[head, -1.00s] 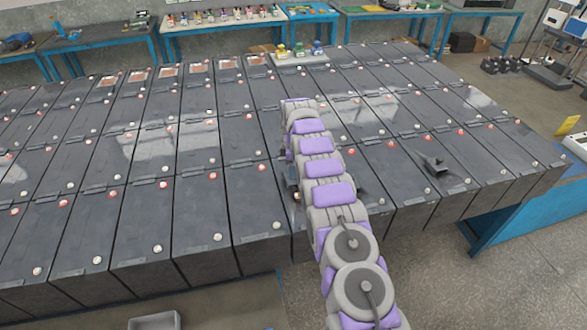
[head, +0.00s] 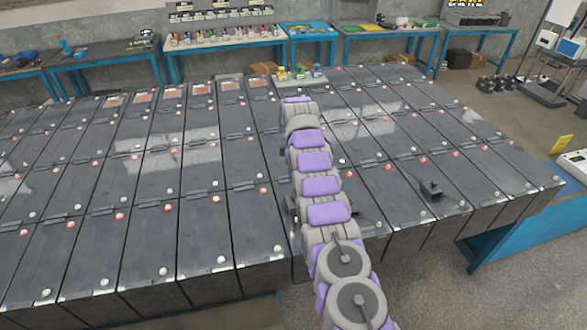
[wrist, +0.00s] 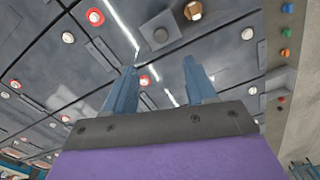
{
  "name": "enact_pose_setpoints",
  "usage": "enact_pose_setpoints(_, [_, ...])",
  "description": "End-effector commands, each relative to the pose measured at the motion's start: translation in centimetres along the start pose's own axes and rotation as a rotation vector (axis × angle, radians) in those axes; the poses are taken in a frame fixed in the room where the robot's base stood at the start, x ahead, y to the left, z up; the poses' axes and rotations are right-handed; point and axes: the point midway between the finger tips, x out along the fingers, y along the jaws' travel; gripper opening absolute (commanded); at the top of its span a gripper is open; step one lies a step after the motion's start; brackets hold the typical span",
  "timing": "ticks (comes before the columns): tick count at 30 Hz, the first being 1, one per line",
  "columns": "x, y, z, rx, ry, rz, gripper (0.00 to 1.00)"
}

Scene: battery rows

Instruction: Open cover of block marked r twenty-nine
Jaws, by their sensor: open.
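Dark grey battery blocks (head: 207,232) stand in tight rows, each with a flat cover, a small front latch and red and white caps. I cannot read any marking, so I cannot tell which block is r twenty-nine. My gripper (wrist: 160,78) shows in the wrist view with two blue-grey fingers apart and nothing between them. Beyond the fingers are block tops with a red cap (wrist: 95,17) and a brass-coloured hex piece (wrist: 193,10). In the head view my purple and grey arm reaches over the rows and hides the blocks beneath it; the gripper is hidden there.
A small dark object (head: 431,190) sits on a block right of my arm. A tray of small coloured bottles (head: 300,76) stands at the far end of the rows. Blue workbenches (head: 226,44) line the wall. Open floor (head: 420,285) lies at the front right.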

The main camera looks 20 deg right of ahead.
Motion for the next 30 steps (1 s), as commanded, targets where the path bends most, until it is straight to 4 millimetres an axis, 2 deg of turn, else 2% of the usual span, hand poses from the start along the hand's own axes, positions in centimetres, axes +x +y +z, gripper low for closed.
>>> enact_pose_setpoints(1, [-1.2,0.1,0.0,0.0,0.0,0.001,0.56])
enact_pose_setpoints(6, [-3.2,0.1,0.0,0.0,0.001,0.004,0.56])
enact_pose_setpoints(12, [-4.7,0.0,0.0,0.0,0.0,-0.001,0.56])
enact_pose_setpoints(23, [-4.8,0.0,0.0,0.0,0.0,0.001,0.56])
enact_pose_setpoints(26, [-4.7,0.0,0.1,0.004,0.002,-0.001,0.47])
enact_pose_setpoints(30, [-3.1,-0.5,1.1,0.046,0.028,-0.036,0.34])
